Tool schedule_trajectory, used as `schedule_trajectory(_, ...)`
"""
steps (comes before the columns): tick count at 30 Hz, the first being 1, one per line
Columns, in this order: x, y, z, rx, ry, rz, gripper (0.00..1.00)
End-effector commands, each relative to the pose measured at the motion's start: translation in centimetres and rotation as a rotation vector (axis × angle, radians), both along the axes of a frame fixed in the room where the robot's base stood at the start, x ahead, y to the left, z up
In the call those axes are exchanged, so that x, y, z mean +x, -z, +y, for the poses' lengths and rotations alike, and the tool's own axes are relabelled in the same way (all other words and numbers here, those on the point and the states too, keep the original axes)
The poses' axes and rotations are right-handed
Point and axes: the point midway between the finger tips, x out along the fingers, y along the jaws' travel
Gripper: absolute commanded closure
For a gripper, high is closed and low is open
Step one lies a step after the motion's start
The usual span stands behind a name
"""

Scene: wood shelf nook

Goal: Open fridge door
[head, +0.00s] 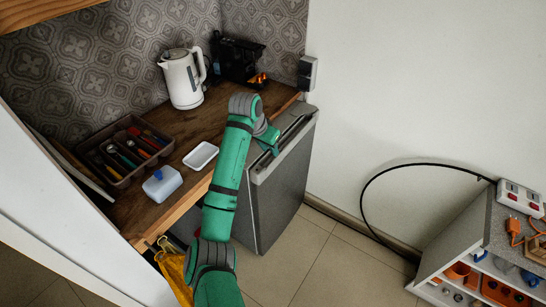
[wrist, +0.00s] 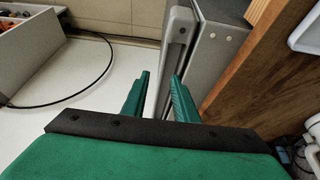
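The grey fridge (head: 285,195) stands low under the wooden counter, its front facing the open floor. My gripper (head: 268,143) is at the upper front edge of the fridge door in the head view. In the wrist view the fridge (wrist: 212,50) shows beyond the fingers, with a pale upright handle-like bar (wrist: 178,40) along its front. My gripper's two green fingers (wrist: 158,96) are apart, and the lower part of that bar appears between them. I cannot tell whether the fingers touch it. The door looks shut or nearly so; its seam is not clear.
The wooden counter (head: 192,128) holds a white kettle (head: 183,78), a dark cutlery tray (head: 125,150), a white dish (head: 201,156) and a black machine (head: 238,62). A shelf unit (head: 480,250) stands at right with a black cable (head: 372,205). Tiled floor (head: 325,260) before the fridge is free.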

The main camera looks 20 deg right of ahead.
Motion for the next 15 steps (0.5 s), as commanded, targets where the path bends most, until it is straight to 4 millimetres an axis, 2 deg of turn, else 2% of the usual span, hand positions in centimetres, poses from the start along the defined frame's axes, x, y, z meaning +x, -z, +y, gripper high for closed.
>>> schedule_trajectory(5, 0.4, 0.0, 0.5, 0.018, 0.001, 0.008, 0.73)
schedule_trajectory(15, 1.7, 5.0, -0.6, 0.017, -0.007, 0.008, 0.73)
